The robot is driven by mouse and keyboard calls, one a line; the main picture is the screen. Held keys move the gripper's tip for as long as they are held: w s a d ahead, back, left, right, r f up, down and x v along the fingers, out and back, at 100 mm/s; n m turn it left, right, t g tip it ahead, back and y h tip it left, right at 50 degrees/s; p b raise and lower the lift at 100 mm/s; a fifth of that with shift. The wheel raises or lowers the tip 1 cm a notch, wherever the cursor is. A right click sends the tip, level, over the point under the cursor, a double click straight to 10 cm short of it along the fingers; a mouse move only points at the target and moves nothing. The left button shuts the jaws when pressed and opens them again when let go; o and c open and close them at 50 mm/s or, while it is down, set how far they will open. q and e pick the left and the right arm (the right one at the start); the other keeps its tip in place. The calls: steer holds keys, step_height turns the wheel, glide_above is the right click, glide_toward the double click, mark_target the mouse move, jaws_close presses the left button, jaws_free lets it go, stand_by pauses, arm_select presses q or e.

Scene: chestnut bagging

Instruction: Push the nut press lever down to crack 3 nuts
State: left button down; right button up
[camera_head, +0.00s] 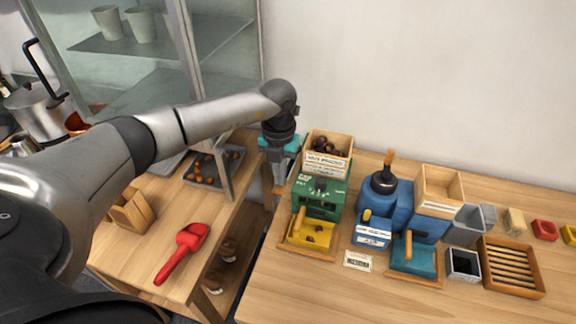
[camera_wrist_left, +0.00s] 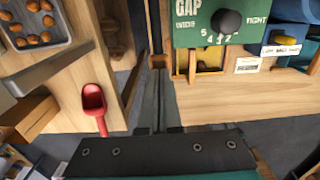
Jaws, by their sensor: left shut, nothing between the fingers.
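A green press (camera_head: 319,193) with a gap dial stands on the table, and it shows in the wrist view (camera_wrist_left: 195,32) at the top. A wooden box of nuts (camera_head: 329,167) sits on it. A yellow tray (camera_head: 311,235) at its front holds a few nuts and has a wooden handle (camera_head: 300,219). I cannot tell which part is the press lever. My left gripper (camera_head: 279,186) points down beside the press's left side, shut and empty. Its fingers (camera_wrist_left: 156,78) are together in the wrist view. My right gripper is not in view.
A blue machine (camera_head: 390,205) with an upright wooden handle (camera_head: 389,157) stands right of the press. A slatted wooden tray (camera_head: 512,268) lies farther right. On the left bench are a red scoop (camera_head: 183,250) and a metal tray of nuts (camera_head: 233,165). A gap separates bench and table.

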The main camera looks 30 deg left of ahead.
mark_target(280, 191)
arm_select(q)
steer(key=shift+f, duration=0.15)
steer(key=shift+s+f+b, duration=0.15)
steer(key=shift+f+b, duration=0.5)
steer(key=shift+f, duration=0.6)
steer(key=shift+s+d+f+b, duration=0.1)
steer(key=shift+s+f+b, duration=0.05)
steer(key=shift+f+b, duration=0.7)
steer(key=shift+f, duration=0.25)
steer(key=shift+f, duration=0.25)
steer(key=r+p, duration=0.2)
steer(key=r, duration=0.1)
steer(key=r+p, duration=0.2)
steer(key=r, duration=0.1)
steer(key=r+p, duration=0.3)
steer(key=shift+w+r, duration=0.4)
steer(key=shift+f, duration=0.1)
